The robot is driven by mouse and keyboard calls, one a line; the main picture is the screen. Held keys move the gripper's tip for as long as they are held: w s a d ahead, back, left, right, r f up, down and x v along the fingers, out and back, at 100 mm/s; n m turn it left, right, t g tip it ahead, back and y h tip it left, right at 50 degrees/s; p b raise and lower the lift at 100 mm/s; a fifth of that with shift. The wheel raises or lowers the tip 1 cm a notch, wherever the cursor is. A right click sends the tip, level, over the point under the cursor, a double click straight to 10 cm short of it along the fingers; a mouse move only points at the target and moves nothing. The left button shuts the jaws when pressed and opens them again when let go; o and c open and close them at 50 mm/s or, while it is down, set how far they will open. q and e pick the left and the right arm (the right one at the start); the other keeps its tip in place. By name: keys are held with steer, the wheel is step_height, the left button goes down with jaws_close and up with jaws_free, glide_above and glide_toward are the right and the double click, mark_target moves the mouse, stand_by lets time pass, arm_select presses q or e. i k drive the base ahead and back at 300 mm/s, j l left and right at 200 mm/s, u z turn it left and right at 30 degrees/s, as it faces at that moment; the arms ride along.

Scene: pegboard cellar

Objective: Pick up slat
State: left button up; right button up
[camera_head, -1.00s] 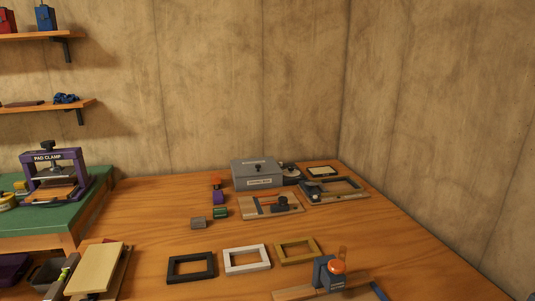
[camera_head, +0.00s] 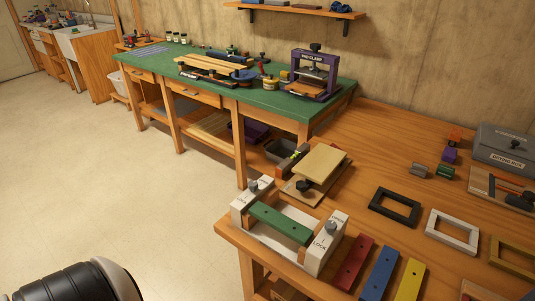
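Several flat slats with small holes show near the front edge of the wooden bench. A green slat (camera_head: 280,223) lies across a white clamp fixture (camera_head: 273,240), between its two end blocks with grey knobs. To the right of the fixture, a red slat (camera_head: 352,263), a blue slat (camera_head: 379,273) and a yellow slat (camera_head: 409,281) lie side by side. The lower ends of the blue and yellow slats run out of the frame. Neither of my grippers is in view. A black and white part of mine shows at the bottom left.
Black (camera_head: 394,207) and white (camera_head: 452,231) frames lie behind the slats. A pale board (camera_head: 322,161) on a jig sits behind the fixture. The green bench (camera_head: 270,98) holds a purple pad clamp (camera_head: 314,73). The floor (camera_head: 150,205) at left is clear.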

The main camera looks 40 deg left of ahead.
mark_target(295, 231)
steer(key=u, duration=1.1)
